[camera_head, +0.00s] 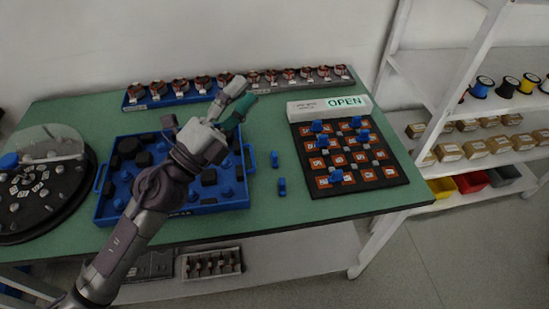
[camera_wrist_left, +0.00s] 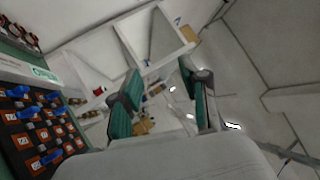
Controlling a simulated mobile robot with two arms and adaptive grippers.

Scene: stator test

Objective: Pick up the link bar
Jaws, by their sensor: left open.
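Two small blue pieces stand on the green table, one farther back (camera_head: 275,159) and one nearer (camera_head: 282,186). More blue pieces (camera_head: 337,176) sit on the black board with orange squares (camera_head: 400,181); some also show in the left wrist view (camera_wrist_left: 50,157). I cannot tell which blue piece is the link bar. My left gripper (camera_head: 243,95) is raised over the back of the blue tray, left of the loose blue pieces. In the left wrist view its green-padded fingers (camera_wrist_left: 160,88) are apart with nothing between them. My right gripper is not in view.
A blue tray (camera_head: 99,208) of dark and blue parts lies under my left arm. A round dark stand (camera_head: 75,205) is at left. A rack of coils (camera_head: 160,103) and a white OPEN box (camera_head: 300,110) stand behind. Bare table surrounds the loose pieces.

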